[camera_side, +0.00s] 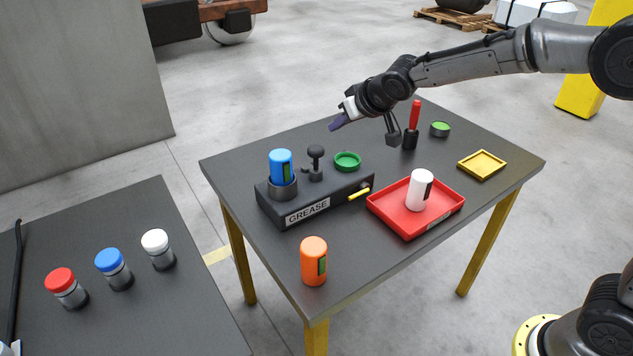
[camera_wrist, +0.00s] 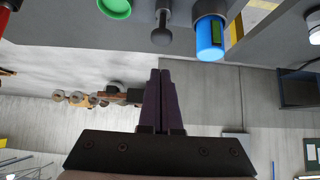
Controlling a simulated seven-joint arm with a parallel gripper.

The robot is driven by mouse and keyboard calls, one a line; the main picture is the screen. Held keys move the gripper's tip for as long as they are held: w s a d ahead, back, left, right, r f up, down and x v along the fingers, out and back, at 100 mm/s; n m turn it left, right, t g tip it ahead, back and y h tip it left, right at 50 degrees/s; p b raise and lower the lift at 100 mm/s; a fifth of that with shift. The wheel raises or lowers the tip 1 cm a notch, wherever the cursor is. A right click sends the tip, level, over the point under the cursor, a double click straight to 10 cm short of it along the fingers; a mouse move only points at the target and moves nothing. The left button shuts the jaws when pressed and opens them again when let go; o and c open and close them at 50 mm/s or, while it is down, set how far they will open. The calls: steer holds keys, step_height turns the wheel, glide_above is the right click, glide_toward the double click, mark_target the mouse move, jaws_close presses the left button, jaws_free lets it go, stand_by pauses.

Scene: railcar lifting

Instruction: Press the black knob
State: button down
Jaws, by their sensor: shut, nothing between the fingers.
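The black knob (camera_side: 316,152) stands upright on the dark box labelled GREASE (camera_side: 307,213), between a blue canister and a green round cap. In the wrist view the knob (camera_wrist: 161,37) hangs at the top centre, beyond my fingertips. My gripper (camera_side: 335,124) is shut and empty, above the far side of the table, up and to the right of the knob in the side view. Its two dark purple fingers (camera_wrist: 161,72) lie together in the wrist view. It is apart from the knob.
The blue canister (camera_side: 281,166) sits in a holder on the box, left of the knob. A green cap (camera_side: 347,161) is right of it. A red tray (camera_side: 396,219) holds a white canister (camera_side: 419,190). An orange canister (camera_side: 314,261) stands in front. A red-handled tool (camera_side: 415,115) stands behind.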

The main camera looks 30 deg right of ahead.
step_height(320, 180, up, 3)
steer(key=shift+s+a+r, duration=0.1)
glide_above(320, 155)
step_height(320, 155, down, 7)
steer(key=shift+f, duration=0.1)
steer(key=shift+w+f, duration=0.2)
steer(key=shift+f, duration=1.75)
steer(key=shift+s+f, duration=0.1)
steer(key=shift+f, duration=1.85)
